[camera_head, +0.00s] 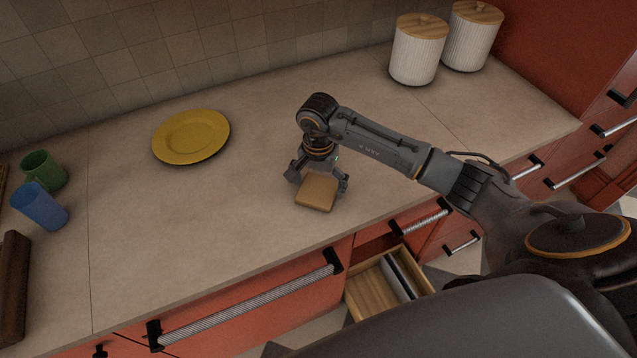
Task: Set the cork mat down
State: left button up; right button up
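The cork mat (316,194) is a small tan square with a thick front edge. It appears to lie flat on the beige countertop (240,210), near the front edge; I cannot tell if a thin gap is under it. My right gripper (317,181) is directly above it, pointing down. Its fingers are spread wide, one on each side of the mat, with a small gap visible at the left finger. Contact at the right finger is unclear. My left gripper is not in view.
A yellow plate (190,136) lies left of the mat. Two white canisters with wooden lids (417,50) (471,37) stand at the back right. An open drawer (358,296) juts out below the counter edge.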

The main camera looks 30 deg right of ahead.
aim_at(318, 189)
jog(key=shift+r, duration=0.1)
jog(key=shift+r, duration=0.1)
jog(key=shift+w+r, duration=0.1)
jog(key=shift+r, duration=0.2)
notch_tip(318, 189, up, 11)
jog(key=b, duration=0.4)
jog(key=shift+r, duration=0.2)
dwell(1.2)
